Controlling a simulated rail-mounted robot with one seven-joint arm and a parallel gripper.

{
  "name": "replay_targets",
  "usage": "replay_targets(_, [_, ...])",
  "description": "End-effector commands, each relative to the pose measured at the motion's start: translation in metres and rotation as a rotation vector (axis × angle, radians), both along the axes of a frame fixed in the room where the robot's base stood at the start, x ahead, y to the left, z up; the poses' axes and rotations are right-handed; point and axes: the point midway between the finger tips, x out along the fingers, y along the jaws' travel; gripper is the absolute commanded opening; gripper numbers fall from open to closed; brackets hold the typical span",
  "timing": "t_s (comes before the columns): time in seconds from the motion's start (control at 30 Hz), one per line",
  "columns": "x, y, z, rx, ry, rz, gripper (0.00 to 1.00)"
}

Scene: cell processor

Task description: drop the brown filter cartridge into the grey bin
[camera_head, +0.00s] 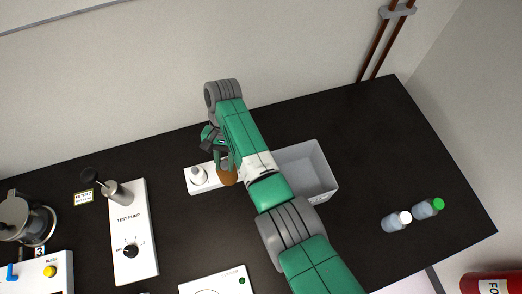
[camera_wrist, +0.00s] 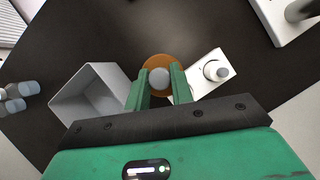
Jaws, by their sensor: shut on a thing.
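The brown filter cartridge (camera_head: 229,177) is between my gripper's fingers. In the wrist view it shows as a round brown cartridge (camera_wrist: 160,59) with a pale grey centre. My gripper (camera_wrist: 160,80) is shut on it, one green finger on each side. In the head view my arm partly hides the gripper (camera_head: 226,162). The grey bin (camera_head: 326,160) is open and looks empty; it stands right of the cartridge, partly behind my arm. In the wrist view the bin (camera_wrist: 92,98) lies left of the gripper, apart from the cartridge.
A white block (camera_head: 195,187) with a pale round fitting stands just left of the cartridge. The white test pump panel (camera_head: 135,240) lies further left. Two bottles (camera_head: 396,221) lie at the right. Dark tabletop (camera_head: 370,150) is clear right of the bin.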

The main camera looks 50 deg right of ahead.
Motion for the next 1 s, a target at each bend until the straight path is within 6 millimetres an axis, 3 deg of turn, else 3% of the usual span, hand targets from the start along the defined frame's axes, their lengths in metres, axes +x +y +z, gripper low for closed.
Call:
replay_targets(0.03, [-0.016,-0.03,0.0,0.003,0.0,-0.139,0.0])
replay_targets(0.2, [-0.075,-0.116,-0.004,0.001,-0.001,-0.596,0.0])
replay_targets(0.4, [-0.14,-0.18,-0.007,0.0,0.0,-0.981,0.0])
replay_targets(0.6, [-0.168,-0.202,-0.009,-0.001,0.0,-1.134,0.0])
replay_targets(0.83, [-0.167,-0.201,-0.012,-0.001,0.001,-1.131,0.0])
replay_targets(1.0, [-0.167,-0.2,-0.025,0.0,0.001,-1.128,0.0])
